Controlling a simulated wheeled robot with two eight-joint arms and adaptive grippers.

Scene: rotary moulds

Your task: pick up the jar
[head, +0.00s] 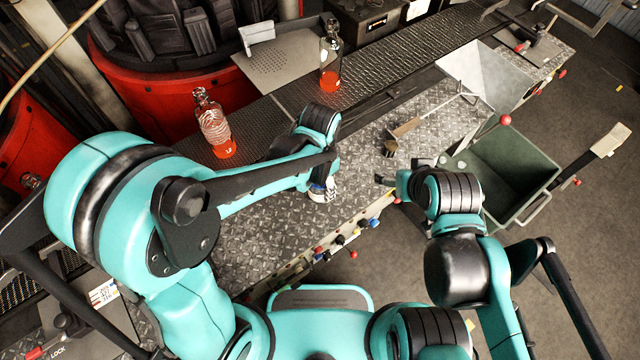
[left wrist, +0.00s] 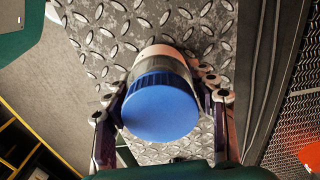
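The jar (left wrist: 160,105) has a blue lid and a pale, shiny body. In the left wrist view it is between the fingers of my left gripper (left wrist: 165,112), its lid facing the camera. The fingers look open around it, with a narrow gap at the right finger; contact on the left is unclear. In the head view my left gripper (head: 320,182) is low over the bench's front part, and the jar (head: 325,194) shows only partly beneath it. My right gripper (head: 385,181) is off to the right, near the bench edge; its finger opening is too small to read.
A long-handled tool (head: 408,127) lies on the bench. A green bin (head: 505,175) stands at right. Coloured knobs (head: 340,238) line the front edge.

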